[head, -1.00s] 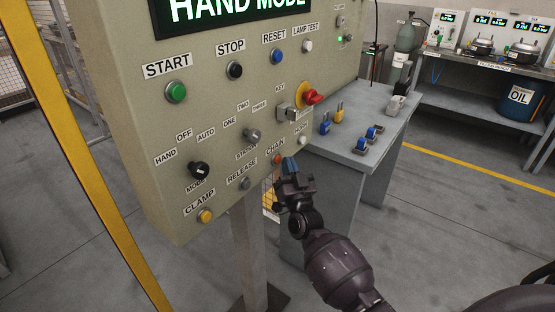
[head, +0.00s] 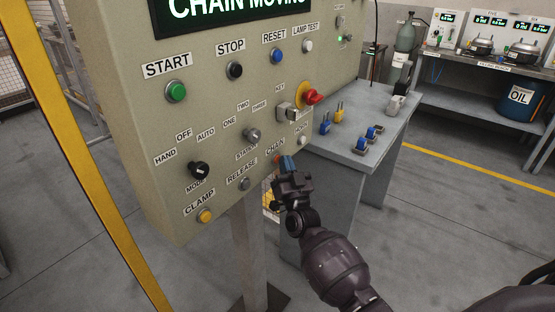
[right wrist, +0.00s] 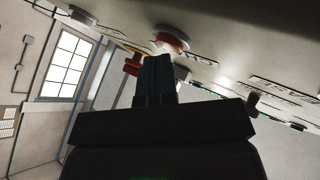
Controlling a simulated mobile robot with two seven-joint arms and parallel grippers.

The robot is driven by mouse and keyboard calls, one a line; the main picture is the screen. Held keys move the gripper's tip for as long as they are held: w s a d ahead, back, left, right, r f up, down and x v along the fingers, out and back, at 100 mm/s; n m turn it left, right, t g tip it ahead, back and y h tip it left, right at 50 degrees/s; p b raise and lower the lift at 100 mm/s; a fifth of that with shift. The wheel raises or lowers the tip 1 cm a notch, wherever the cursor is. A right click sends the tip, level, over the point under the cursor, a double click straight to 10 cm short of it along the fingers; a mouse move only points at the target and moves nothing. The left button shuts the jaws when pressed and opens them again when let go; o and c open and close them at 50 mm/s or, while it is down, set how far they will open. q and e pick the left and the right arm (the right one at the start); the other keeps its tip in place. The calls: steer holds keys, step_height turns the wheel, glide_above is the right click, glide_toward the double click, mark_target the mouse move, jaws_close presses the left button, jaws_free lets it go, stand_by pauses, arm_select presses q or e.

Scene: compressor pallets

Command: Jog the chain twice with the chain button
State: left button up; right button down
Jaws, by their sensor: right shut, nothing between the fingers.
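The beige control panel (head: 140,120) fills the left and middle of the head view. Its screen (head: 235,8) reads "CHAIN MOVING" in green, cut off at the top. The red chain button (head: 278,159) sits low on the right of the panel beside the "CHAIN" label, partly hidden by my fingertips. My left gripper is not in view.
Other controls surround the button: the release button (head: 244,184), the push button (head: 302,140), the station knob (head: 252,135) and the red emergency stop (head: 313,96). A grey table (head: 350,150) with padlocks stands right behind the panel. A yellow post (head: 95,170) is at left.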

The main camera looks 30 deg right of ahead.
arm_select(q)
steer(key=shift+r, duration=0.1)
arm_select(e)
steer(key=shift+s, duration=0.1)
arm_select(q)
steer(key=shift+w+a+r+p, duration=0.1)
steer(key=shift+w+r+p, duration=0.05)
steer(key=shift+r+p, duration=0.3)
arm_select(e)
steer(key=shift+s+d, duration=0.35)
steer(key=shift+s, duration=0.45)
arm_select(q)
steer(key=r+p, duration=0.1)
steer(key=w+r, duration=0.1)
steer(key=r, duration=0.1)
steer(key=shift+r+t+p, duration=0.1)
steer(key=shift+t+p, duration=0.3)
arm_select(e)
steer(key=s+d, duration=0.2)
steer(key=s, duration=0.3)
steer(key=shift+s+d, duration=0.15)
steer(key=shift+s, duration=0.15)
